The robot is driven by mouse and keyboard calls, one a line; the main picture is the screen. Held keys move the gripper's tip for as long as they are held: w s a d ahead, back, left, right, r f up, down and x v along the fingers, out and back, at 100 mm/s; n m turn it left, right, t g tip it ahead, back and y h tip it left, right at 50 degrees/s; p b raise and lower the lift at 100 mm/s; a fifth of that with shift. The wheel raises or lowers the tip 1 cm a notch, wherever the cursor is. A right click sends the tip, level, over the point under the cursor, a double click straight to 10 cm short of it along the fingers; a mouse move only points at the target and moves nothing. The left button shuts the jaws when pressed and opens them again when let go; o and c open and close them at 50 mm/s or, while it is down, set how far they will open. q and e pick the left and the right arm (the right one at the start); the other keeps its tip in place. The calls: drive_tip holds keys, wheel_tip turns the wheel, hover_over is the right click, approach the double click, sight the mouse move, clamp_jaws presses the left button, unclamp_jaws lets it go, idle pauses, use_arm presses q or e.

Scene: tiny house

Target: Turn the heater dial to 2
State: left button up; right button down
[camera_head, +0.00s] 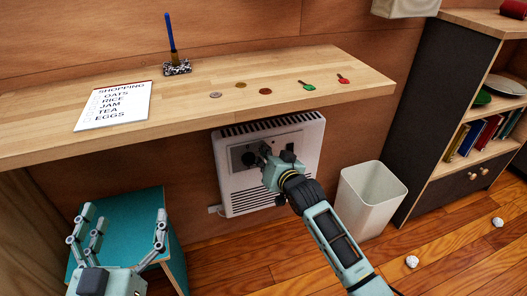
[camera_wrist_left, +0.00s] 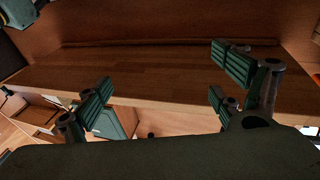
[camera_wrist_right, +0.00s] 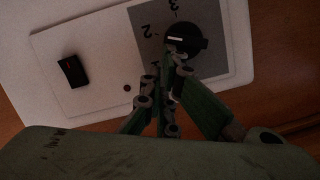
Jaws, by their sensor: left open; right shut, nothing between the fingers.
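The white heater (camera_head: 228,176) hangs on the wall under the wooden shelf. In the right wrist view its round black dial (camera_wrist_right: 190,40) sits on a grey panel (camera_wrist_right: 151,48) marked with a 2 and a 3. The dial's white line lies nearly level and points left, towards the 2. My right gripper (camera_wrist_right: 170,64) is shut and empty, its fingertips at the dial's lower edge; whether they touch is unclear. In the head view my right gripper (camera_head: 266,155) hides part of the heater front. My left gripper (camera_head: 125,214) is open and empty, near the teal stool.
A black rocker switch (camera_wrist_right: 72,71) is on the heater's panel. A white bin (camera_head: 370,195) stands right of the heater, beside a dark bookcase (camera_head: 415,120). The shelf (camera_head: 210,110) overhead holds a shopping list (camera_head: 113,105), coins and keys. The teal stool (camera_head: 120,210) is at left.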

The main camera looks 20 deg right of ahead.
use_arm(q)
wheel_tip(320, 180, down, 7)
drive_tip(key=a+g+y+p, duration=0.1)
drive_tip(key=g, duration=0.3)
drive_tip(key=shift+s+f, duration=0.2)
drive_tip(key=shift+s, duration=0.2)
use_arm(e)
drive_tip(key=shift+d+f+m+y, duration=0.2)
drive_tip(key=shift+f+m+y, duration=0.1)
drive_tip(key=shift+f+m, duration=0.35)
use_arm(q)
drive_tip(key=shift+a, duration=0.1)
use_arm(e)
drive_tip(key=shift+r, duration=0.15)
